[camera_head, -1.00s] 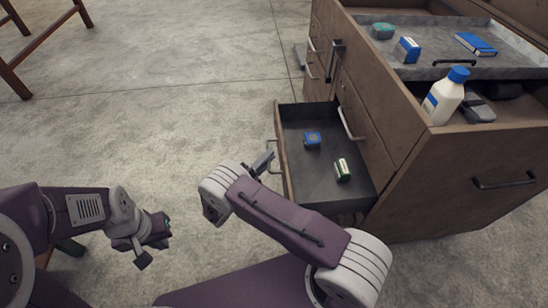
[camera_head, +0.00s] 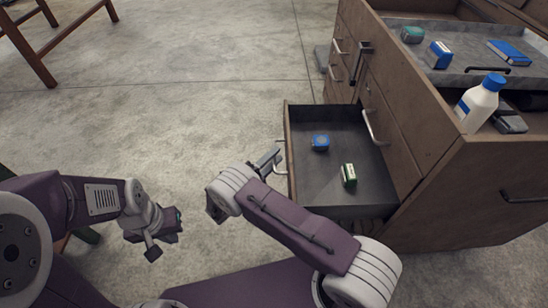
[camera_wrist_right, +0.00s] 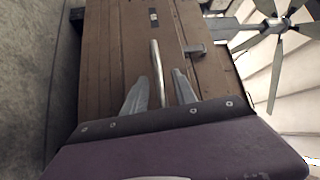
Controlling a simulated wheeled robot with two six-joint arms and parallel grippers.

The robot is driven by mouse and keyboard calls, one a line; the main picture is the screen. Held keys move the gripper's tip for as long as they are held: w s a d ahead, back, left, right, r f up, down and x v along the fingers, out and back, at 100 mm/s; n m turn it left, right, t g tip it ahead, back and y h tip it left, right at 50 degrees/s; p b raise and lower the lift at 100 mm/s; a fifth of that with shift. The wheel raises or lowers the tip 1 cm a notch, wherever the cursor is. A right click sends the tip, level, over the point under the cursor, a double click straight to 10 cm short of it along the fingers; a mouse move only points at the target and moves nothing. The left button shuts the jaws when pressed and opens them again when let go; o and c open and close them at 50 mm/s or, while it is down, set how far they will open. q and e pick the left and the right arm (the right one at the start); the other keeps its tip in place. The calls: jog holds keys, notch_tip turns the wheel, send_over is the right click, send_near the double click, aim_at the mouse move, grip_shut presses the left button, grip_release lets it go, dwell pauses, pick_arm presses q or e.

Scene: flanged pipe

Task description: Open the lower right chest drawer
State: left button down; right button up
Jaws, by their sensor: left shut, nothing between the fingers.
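The lower right chest drawer (camera_head: 338,188) stands well out from the wooden chest (camera_head: 440,185) in the head view. Its grey inside holds a blue box (camera_head: 320,142) and a green and white box (camera_head: 348,175). Its handle (camera_head: 281,160) is on the front face, at the left in the picture. My right gripper (camera_head: 267,160) is at this handle. In the right wrist view its two fingers (camera_wrist_right: 160,90) are apart, with a metal handle bar (camera_wrist_right: 156,65) between them; I cannot tell whether they touch it. My left gripper (camera_head: 168,232) is shut and empty, above the floor.
The chest's upper tray (camera_head: 460,70) holds a teal item, a blue and white box and a blue book. A white bottle with a blue cap (camera_head: 479,103) stands near its edge. Wooden furniture legs (camera_head: 35,50) are at the upper left.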

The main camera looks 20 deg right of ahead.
jog(key=p+v, duration=0.2)
jog(key=v, duration=0.7)
dwell(0.4)
